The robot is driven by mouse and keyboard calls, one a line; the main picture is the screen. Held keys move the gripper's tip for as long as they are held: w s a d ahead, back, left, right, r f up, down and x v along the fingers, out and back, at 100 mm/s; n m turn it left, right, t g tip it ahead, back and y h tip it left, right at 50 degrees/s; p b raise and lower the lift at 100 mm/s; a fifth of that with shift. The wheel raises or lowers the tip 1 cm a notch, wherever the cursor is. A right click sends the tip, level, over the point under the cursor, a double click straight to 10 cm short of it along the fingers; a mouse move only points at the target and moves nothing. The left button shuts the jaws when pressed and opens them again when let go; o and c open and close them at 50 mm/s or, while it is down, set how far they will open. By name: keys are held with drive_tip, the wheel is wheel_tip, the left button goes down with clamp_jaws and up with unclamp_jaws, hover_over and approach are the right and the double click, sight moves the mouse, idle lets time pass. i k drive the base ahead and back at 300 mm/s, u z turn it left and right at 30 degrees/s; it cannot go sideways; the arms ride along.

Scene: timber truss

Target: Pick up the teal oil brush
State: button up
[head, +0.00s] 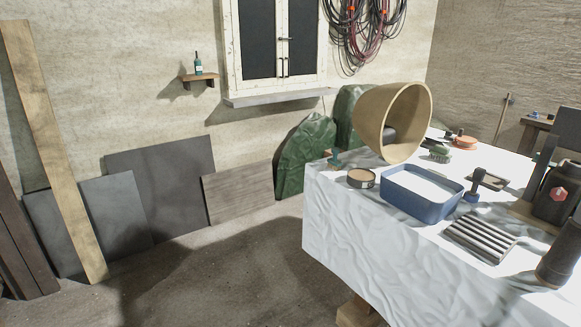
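A small teal object (334,158), which looks like the oil brush, stands at the far left corner of the cloth-covered table (345,222). It is small in the head view, so its bristles and handle are hard to make out. A round tin (361,178) stands just to its right and nearer.
A blue tub (421,203), a large tan bell-shaped shade (405,112) and a slatted rack (481,238) crowd the table. Dark bulky shapes (556,195) fill the right edge. Boards (165,175) lean on the wall. The floor (215,275) left of the table is clear.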

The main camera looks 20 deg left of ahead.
sight(336, 165)
drive_tip(key=u, duration=0.1)
drive_tip(key=k, duration=0.3)
drive_tip(key=u, duration=1.55)
drive_tip(key=i, duration=2.8)
drive_tip(key=z, duration=0.7)
drive_tip(key=i, duration=0.3)
drive_tip(key=z, duration=0.35)
